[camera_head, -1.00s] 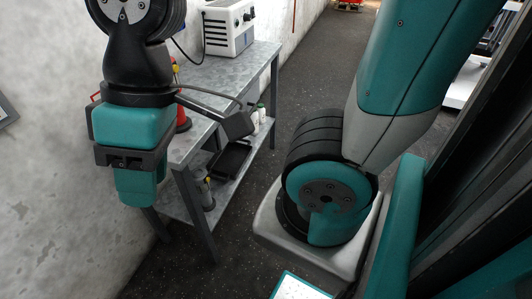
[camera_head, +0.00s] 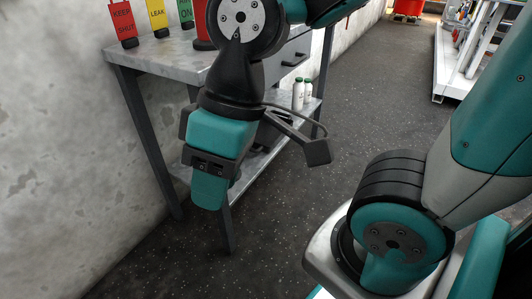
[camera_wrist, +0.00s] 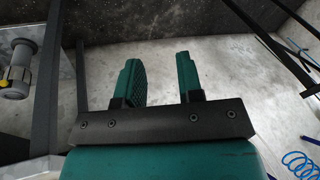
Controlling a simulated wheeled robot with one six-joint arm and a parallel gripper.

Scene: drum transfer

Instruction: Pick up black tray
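The black tray is not clearly visible now. A dark patch on the lower shelf (camera_head: 258,163) of the metal table, behind my wrist, may be part of it, but I cannot tell. My gripper (camera_head: 208,192) hangs in front of the table, pointing down, apart from the shelf. In the wrist view its two green fingers (camera_wrist: 160,78) are spread with an empty gap between them.
The table top (camera_head: 165,62) carries a red sign (camera_head: 123,22), a yellow sign (camera_head: 157,18) and a green sign. White bottles (camera_head: 298,95) stand on the lower shelf. A blue coil (camera_wrist: 300,162) shows in the wrist view. The dark floor (camera_head: 365,90) right of the table is clear.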

